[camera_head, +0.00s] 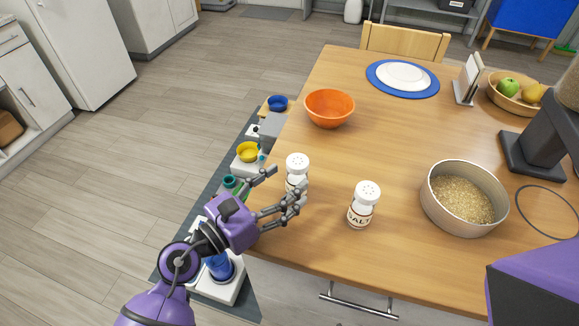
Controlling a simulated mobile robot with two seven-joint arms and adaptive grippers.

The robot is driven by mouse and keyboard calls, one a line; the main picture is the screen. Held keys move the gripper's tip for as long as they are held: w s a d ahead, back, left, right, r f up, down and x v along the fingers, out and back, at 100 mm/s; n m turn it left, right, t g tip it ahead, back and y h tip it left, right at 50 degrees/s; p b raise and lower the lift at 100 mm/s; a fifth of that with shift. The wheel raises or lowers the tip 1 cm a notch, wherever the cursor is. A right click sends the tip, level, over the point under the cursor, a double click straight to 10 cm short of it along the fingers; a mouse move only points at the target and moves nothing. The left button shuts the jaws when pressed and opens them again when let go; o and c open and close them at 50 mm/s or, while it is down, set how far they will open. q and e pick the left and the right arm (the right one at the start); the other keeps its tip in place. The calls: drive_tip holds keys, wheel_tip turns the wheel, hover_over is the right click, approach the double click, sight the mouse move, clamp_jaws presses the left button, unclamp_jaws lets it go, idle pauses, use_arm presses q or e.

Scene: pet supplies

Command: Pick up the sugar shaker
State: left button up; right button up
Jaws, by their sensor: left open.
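Two white shakers with perforated tops stand on the wooden table. One shaker (297,164) stands near the table's left edge, and its label is hidden behind my gripper's fingers. The other shaker (364,205), to its right, carries a label that reads as salt. My left gripper (281,187) is open at the left shaker, with one finger on its left side and the other in front of it. I cannot tell whether the fingers touch it. My right gripper is not in view.
An orange bowl (329,108) stands behind the left shaker. A round pan of grain (432,207) stands right of the salt shaker. A white plate (402,75) lies on a blue mat. Pet bowls, one of them yellow (248,152), stand on the floor left of the table.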

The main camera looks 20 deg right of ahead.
sight(289, 180)
use_arm(q)
drive_tip(key=x, duration=0.3)
drive_tip(key=shift+d+r+p, duration=0.4)
drive_tip(key=shift+d, duration=0.05)
drive_tip(key=shift+w+d+f, duration=0.15)
drive_tip(key=shift+d, duration=0.2)
drive_tip(key=c, duration=1.4)
